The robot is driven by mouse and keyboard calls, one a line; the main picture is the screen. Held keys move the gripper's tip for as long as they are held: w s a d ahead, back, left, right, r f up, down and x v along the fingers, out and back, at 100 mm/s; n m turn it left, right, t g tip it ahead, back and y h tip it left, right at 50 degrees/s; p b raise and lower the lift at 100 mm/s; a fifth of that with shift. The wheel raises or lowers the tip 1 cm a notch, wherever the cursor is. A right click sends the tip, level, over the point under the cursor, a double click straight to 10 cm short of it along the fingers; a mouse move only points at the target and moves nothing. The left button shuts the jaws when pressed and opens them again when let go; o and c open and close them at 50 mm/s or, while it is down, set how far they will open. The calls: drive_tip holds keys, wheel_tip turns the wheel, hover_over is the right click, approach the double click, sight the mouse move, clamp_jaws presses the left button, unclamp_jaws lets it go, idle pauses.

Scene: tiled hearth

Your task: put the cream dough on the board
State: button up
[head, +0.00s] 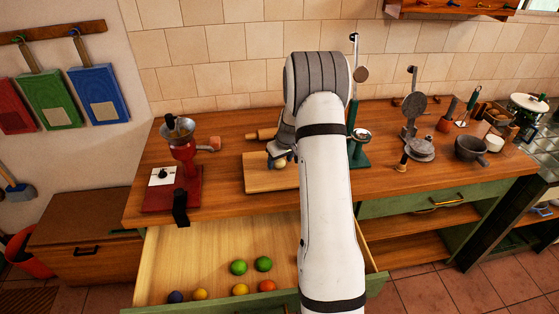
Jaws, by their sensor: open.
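The wooden board (259,181) lies on the wooden counter, left of my arm. A small cream ball, which looks like the cream dough (281,164), shows at the board's upper part. My gripper (280,155) is directly at the dough, pointing down over the board, and its jaws are open. My arm and wrist hide the board's right side. I cannot tell whether the dough touches the fingers.
A rolling pin (263,134) lies behind the board. A red grinder (183,160) stands to the left and a green stand (359,155) to the right. Below, an open drawer (190,255) holds several coloured balls. Pots and a press stand farther right.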

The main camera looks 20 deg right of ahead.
drive_tip(key=shift+r, duration=0.25)
drive_tip(key=b+v, duration=0.2)
drive_tip(key=v, duration=0.9)
drive_tip(key=s+a+r, duration=0.7)
drive_tip(key=s+a, duration=0.3)
drive_tip(key=s, duration=0.4)
drive_tip(key=s+a+r, duration=0.1)
drive_tip(key=s+a, duration=0.4)
drive_tip(key=s, duration=0.4)
drive_tip(key=s+a+r+m, duration=0.1)
drive_tip(key=s+a, duration=0.3)
drive_tip(key=s, duration=0.5)
drive_tip(key=shift+a+r, duration=0.4)
drive_tip(key=shift+r, duration=0.2)
drive_tip(key=shift+s, duration=0.15)
